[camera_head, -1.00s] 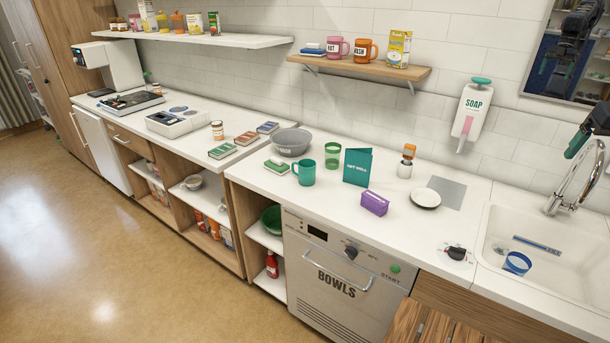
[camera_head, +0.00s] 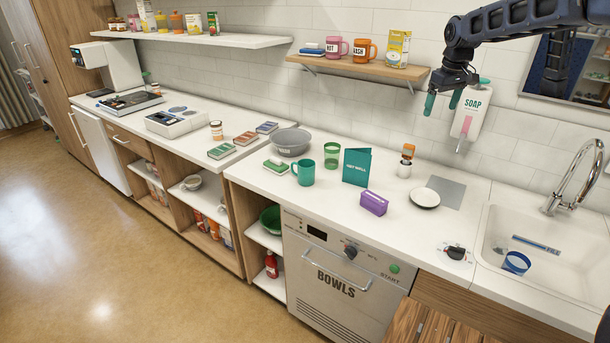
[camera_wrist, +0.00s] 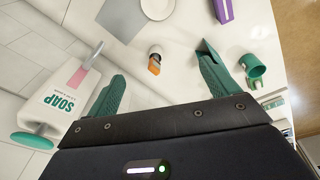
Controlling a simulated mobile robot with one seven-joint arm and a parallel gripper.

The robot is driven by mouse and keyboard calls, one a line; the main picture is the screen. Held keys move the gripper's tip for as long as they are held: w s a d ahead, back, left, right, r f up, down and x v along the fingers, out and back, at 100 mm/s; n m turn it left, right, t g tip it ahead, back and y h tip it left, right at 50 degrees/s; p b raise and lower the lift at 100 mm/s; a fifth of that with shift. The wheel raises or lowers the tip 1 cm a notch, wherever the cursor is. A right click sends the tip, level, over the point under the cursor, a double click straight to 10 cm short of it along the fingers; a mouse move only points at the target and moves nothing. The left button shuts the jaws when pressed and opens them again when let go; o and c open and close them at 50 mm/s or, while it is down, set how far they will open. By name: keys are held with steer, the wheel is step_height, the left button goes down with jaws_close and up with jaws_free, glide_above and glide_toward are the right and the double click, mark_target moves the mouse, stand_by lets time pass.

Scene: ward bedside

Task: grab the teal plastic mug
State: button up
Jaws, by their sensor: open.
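The teal plastic mug (camera_head: 305,172) stands upright on the white counter, its handle toward the left, beside a green and white sponge. In the wrist view the mug (camera_wrist: 253,68) is at the right, beyond the right finger. My gripper (camera_head: 441,103) is open and empty, high above the counter in front of the soap dispenser, well to the right of the mug. In the wrist view its two teal fingers (camera_wrist: 165,90) are spread wide with nothing held between them.
Near the mug are a teal card (camera_head: 357,167), a green cup (camera_head: 332,152), a grey bowl (camera_head: 292,141), a sponge (camera_head: 276,166) and a purple box (camera_head: 374,203). The soap dispenser (camera_head: 469,112) is on the wall behind my gripper. A shelf (camera_head: 360,68) juts out above the counter.

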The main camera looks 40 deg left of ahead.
steer(key=a+f+n, duration=0.2)
steer(key=a+f, duration=0.3)
steer(key=a, duration=0.7)
steer(key=n+g+h, duration=0.1)
steer(key=n+g, duration=0.1)
steer(key=n, duration=0.3)
glide_toward(308, 175)
steer(key=w+a+f, duration=0.2)
step_height(308, 175, down, 10)
steer(key=shift+w+d, duration=0.1)
steer(key=shift+d, duration=0.05)
steer(key=shift+c, duration=0.2)
steer(key=c, duration=1)
